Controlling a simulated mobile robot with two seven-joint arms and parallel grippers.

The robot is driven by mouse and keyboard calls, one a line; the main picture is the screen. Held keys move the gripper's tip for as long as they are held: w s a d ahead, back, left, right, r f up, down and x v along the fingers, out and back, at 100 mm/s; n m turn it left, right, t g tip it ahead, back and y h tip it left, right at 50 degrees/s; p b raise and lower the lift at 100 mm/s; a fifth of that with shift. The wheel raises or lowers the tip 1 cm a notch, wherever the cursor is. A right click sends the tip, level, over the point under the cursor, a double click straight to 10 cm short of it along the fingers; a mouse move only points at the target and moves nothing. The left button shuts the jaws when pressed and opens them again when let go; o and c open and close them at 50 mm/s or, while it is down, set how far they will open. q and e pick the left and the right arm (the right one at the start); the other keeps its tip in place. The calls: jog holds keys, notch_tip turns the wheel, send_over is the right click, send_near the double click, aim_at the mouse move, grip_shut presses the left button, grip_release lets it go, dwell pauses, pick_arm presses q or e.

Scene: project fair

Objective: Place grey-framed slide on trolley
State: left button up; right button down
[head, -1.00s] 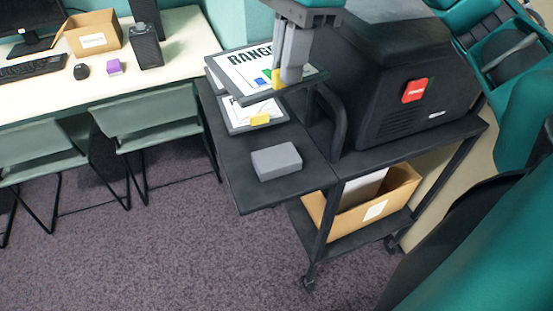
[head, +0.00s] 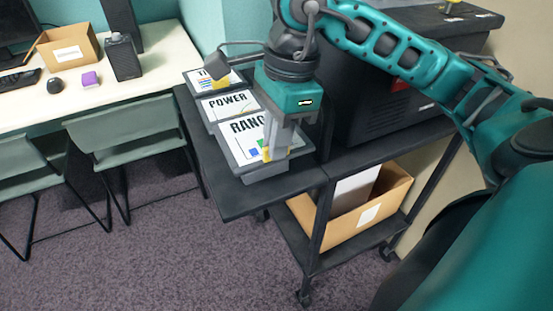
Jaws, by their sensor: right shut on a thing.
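The slide marked "RANG…" (head: 241,141), a white panel in a dark grey frame, is at the front of the trolley's side shelf (head: 229,200). My right gripper (head: 274,158) is shut on its right edge, near a yellow tab. A grey block (head: 266,174) shows under the slide's front edge; I cannot tell if they touch. Behind lie two more framed slides, "POWER" (head: 227,104) and one whose title starts with "T" (head: 203,82), partly hidden by my arm. My left gripper is not in view.
A large black machine (head: 372,120) stands on the trolley to the right. A cardboard box (head: 335,226) sits on the lower shelf. The side shelf's front left is bare.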

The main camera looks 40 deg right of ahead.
aim_at(276, 162)
notch_tip(276, 162, down, 4)
jog(key=shift+f+b, duration=0.1)
jog(key=shift+b, duration=0.45)
jog(key=shift+f, duration=0.1)
jog(key=shift+f, duration=0.1)
jog(key=shift+f, duration=0.15)
jog(key=c, duration=1.2)
grip_release()
